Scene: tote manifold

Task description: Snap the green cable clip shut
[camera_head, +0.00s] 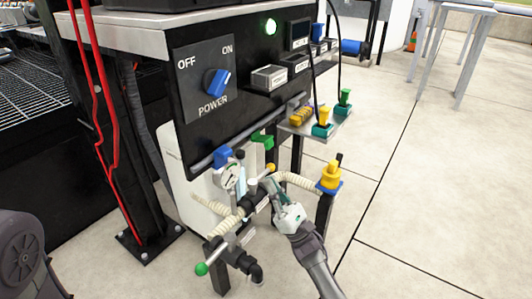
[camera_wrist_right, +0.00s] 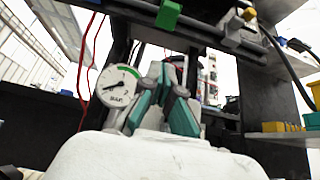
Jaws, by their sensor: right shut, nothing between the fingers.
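A green clip-like piece (camera_head: 263,140) sits on the grey rail (camera_head: 225,150) along the lower front edge of the black panel, right of a blue piece (camera_head: 222,156). I take it for the green cable clip; whether it stands open or shut I cannot tell. A green block also shows at the top of the right wrist view (camera_wrist_right: 168,14). My right gripper (camera_head: 270,187) is shut and empty, below and in front of the green piece and apart from it. In the right wrist view its teal fingers (camera_wrist_right: 166,92) are together. My left gripper is out of view.
A pressure gauge (camera_head: 230,177), ribbed hoses (camera_head: 298,181) and a green-knobbed valve (camera_head: 202,269) crowd around my right gripper. A yellow fitting (camera_head: 330,175) stands on a post to its right. A power switch (camera_head: 215,84) is above.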

